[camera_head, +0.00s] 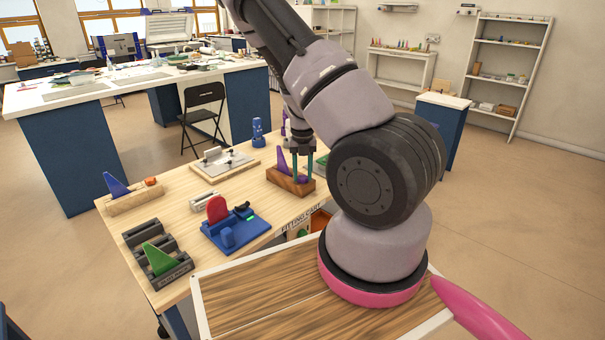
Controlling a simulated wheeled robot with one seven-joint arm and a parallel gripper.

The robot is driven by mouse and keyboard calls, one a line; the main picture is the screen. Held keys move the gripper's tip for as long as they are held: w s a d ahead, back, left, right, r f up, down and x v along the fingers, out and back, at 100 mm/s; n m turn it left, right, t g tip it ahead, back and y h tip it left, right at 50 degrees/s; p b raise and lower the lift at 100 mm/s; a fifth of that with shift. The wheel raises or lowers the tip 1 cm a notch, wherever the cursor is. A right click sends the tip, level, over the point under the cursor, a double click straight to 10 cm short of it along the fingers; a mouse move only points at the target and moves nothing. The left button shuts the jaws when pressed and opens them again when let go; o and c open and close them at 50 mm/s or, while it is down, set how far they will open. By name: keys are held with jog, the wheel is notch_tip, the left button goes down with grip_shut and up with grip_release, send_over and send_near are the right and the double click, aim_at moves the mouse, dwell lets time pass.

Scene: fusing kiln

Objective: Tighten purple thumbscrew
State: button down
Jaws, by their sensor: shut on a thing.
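A wooden block (289,186) stands on the fitting table near its front right part. A purple upright fin (282,164) rises from its left half. My gripper (303,178) points straight down over the right half of the block, its two teal fingers low against it. The fingers are shut on a small purple piece between their tips, which looks like the purple thumbscrew (303,180). The fingers hide most of it, so how far it is screwed in cannot be told.
Left on the table (185,192) are a blue fixture with a red disc (218,209), a black holder with a green fin (160,259) and a wooden block with a blue fin (117,185). A metal plate fixture (224,163) and blue figure-like object (258,132) stand behind.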

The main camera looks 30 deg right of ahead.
aim_at(302, 177)
jog(key=shift+c, duration=2.2)
grip_release()
jog(key=shift+r, duration=2)
jog(key=shift+o, duration=0.3)
jog(key=o, duration=0.4)
jog(key=shift+r, duration=0.1)
